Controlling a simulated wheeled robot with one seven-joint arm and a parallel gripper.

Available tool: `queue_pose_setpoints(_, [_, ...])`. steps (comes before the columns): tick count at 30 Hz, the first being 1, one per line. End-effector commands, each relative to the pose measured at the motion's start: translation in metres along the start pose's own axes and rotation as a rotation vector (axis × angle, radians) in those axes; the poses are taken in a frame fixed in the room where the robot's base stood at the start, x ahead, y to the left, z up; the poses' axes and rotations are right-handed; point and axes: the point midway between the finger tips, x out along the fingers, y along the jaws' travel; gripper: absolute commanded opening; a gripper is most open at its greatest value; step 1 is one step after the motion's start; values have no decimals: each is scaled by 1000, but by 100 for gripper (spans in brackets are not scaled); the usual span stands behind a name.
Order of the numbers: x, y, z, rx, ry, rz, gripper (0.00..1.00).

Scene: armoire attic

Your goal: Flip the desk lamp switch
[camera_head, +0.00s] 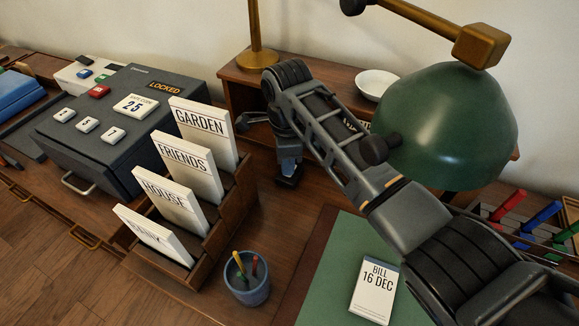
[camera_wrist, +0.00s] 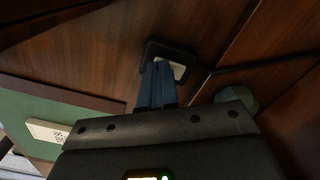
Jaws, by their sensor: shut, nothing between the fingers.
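The desk lamp has a green dome shade (camera_head: 447,125) and a brass arm (camera_head: 420,18). A small black switch housing with a pale rocker (camera_wrist: 179,70) lies on the wooden desk in the wrist view, with a dark cord (camera_wrist: 265,65) running right from it. In the head view the dark housing (camera_head: 287,182) is mostly hidden beneath my gripper. My gripper (camera_head: 290,164) points down at it with shut, empty blue fingers. In the wrist view the fingertips (camera_wrist: 162,66) overlap the left part of the switch. I cannot tell whether they touch it.
A card rack (camera_head: 229,214) and a pen cup (camera_head: 246,278) stand left of my arm. A green mat (camera_head: 335,262) with a bill card (camera_head: 375,291) lies in front. A shelf with a white bowl (camera_head: 376,84) is behind. A dark locked box (camera_head: 120,120) sits far left.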

Motion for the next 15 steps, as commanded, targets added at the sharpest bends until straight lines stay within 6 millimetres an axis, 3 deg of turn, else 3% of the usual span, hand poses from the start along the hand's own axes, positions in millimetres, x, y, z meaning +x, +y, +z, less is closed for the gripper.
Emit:
queue_pose_setpoints(8, [2, 0, 0, 0, 0, 0, 0])
queue_pose_setpoints(15, [-12, 0, 0, 0, 0, 1, 0])
